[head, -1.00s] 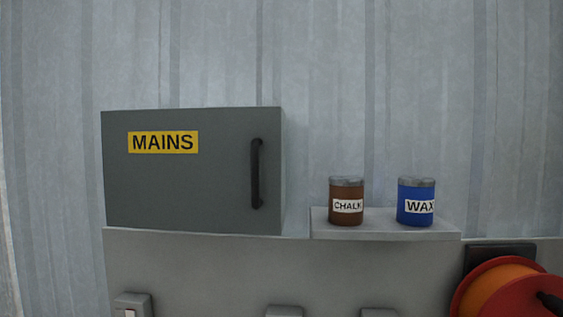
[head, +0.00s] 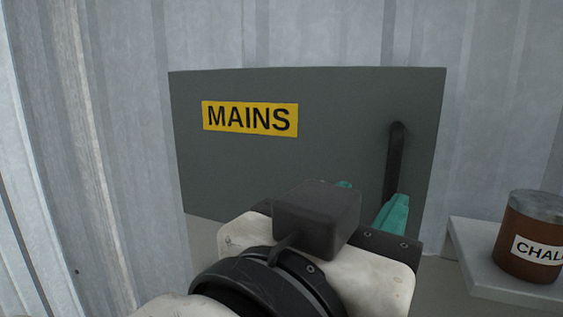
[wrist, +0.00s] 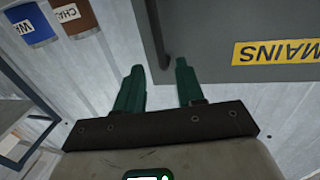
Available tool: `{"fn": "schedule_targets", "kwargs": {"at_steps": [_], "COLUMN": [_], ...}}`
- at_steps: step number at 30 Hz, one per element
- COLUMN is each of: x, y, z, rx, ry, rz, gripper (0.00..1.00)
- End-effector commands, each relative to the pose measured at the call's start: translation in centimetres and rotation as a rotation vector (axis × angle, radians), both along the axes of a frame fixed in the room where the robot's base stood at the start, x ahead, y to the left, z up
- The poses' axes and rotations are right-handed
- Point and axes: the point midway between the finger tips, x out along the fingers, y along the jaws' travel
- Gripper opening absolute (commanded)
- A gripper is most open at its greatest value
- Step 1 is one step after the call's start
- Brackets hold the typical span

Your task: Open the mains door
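The mains door (head: 300,165) is a dark grey panel with a yellow MAINS label (head: 250,119); it looks shut. Its black upright bar handle (head: 396,150) is near the right edge. My gripper (head: 370,197) is in front of the door's lower right, its green fingers apart. The wrist view shows the fingers (wrist: 160,70) open, with one end of the handle (wrist: 158,30) in the picture between the fingertips. I cannot tell whether the handle is in depth between them; no grip on it shows. My gripper hides the door's lower part and the handle's lower end in the head view.
A brown CHALK tin (head: 530,238) stands on a pale shelf (head: 470,243) right of the door. A blue WAX tin (wrist: 33,25) is beside it in the wrist view. Corrugated metal wall (head: 90,130) rises behind and at the left.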

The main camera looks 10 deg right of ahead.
Motion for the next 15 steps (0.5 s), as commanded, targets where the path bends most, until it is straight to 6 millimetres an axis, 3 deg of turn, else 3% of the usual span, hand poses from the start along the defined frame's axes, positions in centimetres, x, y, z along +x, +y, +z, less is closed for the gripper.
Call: {"fn": "schedule_targets", "kwargs": {"at_steps": [15], "x": [5.7], "y": [-6.3], "z": [0.0], "rx": [-0.002], "ry": [0.006], "rz": [-0.004], "gripper": [0.38]}}
